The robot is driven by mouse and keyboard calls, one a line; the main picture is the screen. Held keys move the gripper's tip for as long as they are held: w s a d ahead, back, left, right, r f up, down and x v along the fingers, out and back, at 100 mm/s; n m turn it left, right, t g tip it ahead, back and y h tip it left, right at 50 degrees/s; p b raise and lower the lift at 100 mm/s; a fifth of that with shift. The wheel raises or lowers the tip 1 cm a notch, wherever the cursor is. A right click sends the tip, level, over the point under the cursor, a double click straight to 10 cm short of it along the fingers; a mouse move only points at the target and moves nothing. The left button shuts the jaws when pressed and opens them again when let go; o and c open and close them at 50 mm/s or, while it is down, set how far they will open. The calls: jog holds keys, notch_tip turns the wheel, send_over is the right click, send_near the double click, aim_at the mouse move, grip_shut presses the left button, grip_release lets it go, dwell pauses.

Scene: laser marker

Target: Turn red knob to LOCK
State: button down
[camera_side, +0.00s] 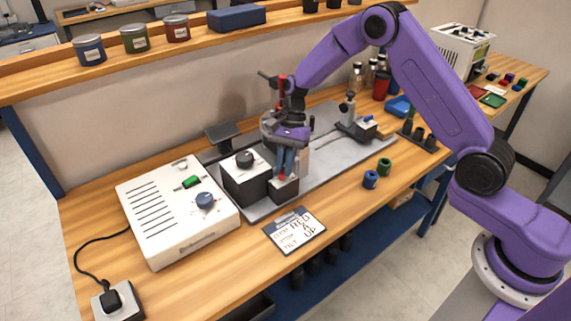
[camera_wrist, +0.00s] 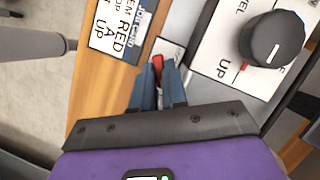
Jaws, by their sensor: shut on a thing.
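The red knob (camera_side: 283,177) sits low on a small dark block (camera_side: 284,190) with a pale top, at the front of the grey base plate. My gripper (camera_side: 285,165) points down at it with its blue fingers. In the wrist view the red knob (camera_wrist: 158,64) shows as a narrow red piece between the two blue fingertips (camera_wrist: 158,76). The fingers are shut on it, one on each side. Most of the knob is hidden by the fingers. I cannot read a LOCK mark or tell which way the knob points.
A black dial (camera_wrist: 272,40) with a white line stands beside the fingers, on a plate marked UP. A job card (camera_side: 295,230) lies in front. A white control box (camera_side: 177,212) stands at left.

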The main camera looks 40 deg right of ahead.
jog(key=n, duration=0.2)
jog(key=n+g+h, duration=0.1)
jog(key=n, duration=0.2)
jog(key=shift+w+a+n+g+h, duration=0.1)
jog(key=shift+w+n+g+h, duration=0.1)
jog(key=shift+n+g+h, duration=0.1)
jog(key=n+h, duration=0.1)
jog(key=n, duration=0.2)
jog(key=n+h, duration=0.1)
jog(key=n, duration=0.2)
jog(key=shift+w+a+g, duration=0.1)
jog(key=shift+a+g, duration=0.1)
jog(key=shift+g, duration=0.1)
jog(key=c, duration=1.4)
grip_release()
jog(key=shift+c, duration=0.2)
jog(key=shift+r, duration=0.1)
jog(key=v, duration=1.2)
jog(key=shift+a, duration=0.15)
notch_tip(320, 180, up, 7)
